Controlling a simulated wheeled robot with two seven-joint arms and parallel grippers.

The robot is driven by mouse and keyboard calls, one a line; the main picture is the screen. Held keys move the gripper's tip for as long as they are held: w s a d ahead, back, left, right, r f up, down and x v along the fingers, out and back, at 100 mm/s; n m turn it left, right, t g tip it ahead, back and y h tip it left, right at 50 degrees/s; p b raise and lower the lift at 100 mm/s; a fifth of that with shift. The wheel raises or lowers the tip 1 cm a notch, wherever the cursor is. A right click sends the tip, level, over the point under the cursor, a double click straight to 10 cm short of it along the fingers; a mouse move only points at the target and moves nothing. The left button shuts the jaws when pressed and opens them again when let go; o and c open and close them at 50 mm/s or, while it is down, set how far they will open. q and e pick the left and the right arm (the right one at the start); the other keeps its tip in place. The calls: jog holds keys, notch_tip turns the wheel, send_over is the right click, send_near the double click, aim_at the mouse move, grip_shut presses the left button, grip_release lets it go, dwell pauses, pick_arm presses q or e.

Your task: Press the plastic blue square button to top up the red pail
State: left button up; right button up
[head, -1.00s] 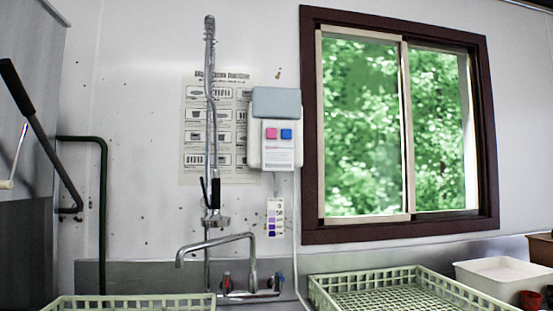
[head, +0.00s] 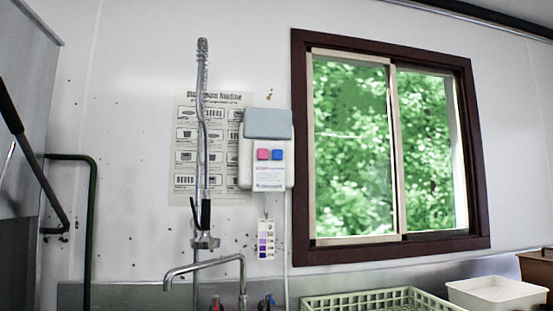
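The blue square button (head: 277,154) is on the front of a white wall-mounted box (head: 265,175) with a grey-blue top, left of the window. No red pail can be made out in the head view. Neither of my grippers is in view.
A tall spray hose (head: 203,130) and a tap (head: 205,266) stand left of the box. A green rack (head: 380,299) lies below the window, with a white tub (head: 497,293) and a brown container (head: 536,266) to its right. A chart (head: 185,150) hangs behind the hose.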

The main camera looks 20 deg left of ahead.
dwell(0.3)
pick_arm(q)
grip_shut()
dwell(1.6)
